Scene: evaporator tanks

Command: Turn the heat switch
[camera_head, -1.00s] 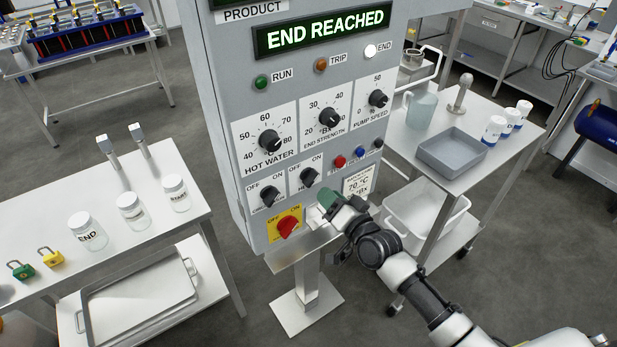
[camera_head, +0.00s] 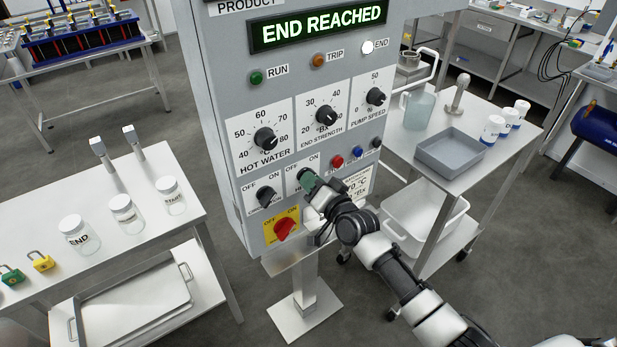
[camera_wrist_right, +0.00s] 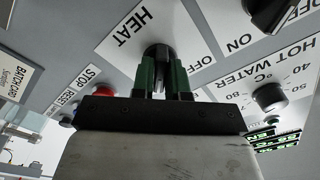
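The heat switch is a black rotary knob on the grey control panel, between OFF and ON marks. In the head view my right gripper (camera_head: 311,181) is at this knob and covers most of it. In the right wrist view the heat switch (camera_wrist_right: 156,52) sits under the HEAT label, with the two green fingertips of my right gripper (camera_wrist_right: 162,74) on either side of its grip. The gap between the fingers is narrow, and I cannot tell whether they press on the knob. My left gripper is not in view.
Left of the heat switch is a similar OFF/ON knob (camera_head: 264,198), with a red switch on a yellow plate (camera_head: 284,228) below it. Red and blue buttons (camera_head: 337,161) lie to the right. The hot water dial (camera_head: 265,139) is above. A side table (camera_head: 110,215) holds jars and padlocks.

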